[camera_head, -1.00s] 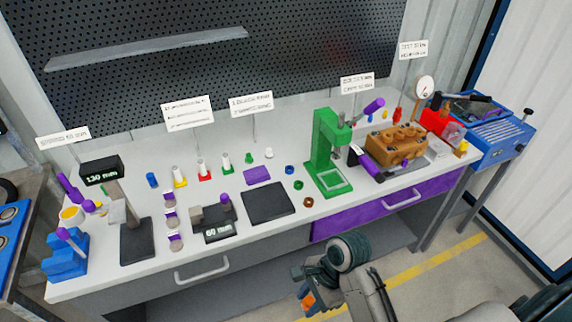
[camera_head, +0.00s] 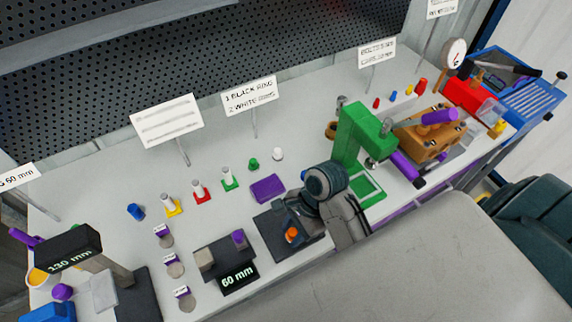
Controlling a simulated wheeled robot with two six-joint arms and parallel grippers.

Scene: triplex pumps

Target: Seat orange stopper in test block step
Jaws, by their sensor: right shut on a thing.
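My right gripper (camera_head: 288,227) is shut on the orange stopper (camera_head: 291,235). It is over the black mat, left of the green press; I cannot tell whether the stopper touches the mat. The gripper and wrist partly hide the mat and the stopper. An orange-brown block (camera_head: 413,140) with fittings on top, probably the test block, stands at the right of the bench, apart from the gripper. Its step cannot be made out. My left gripper is not in view.
The green press (camera_head: 352,140) stands between my right gripper and the orange-brown block. A 60 mm gauge (camera_head: 237,277) lies left of the gripper. A purple pad (camera_head: 267,188) and several small coloured posts stand behind it. Label signs line the back.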

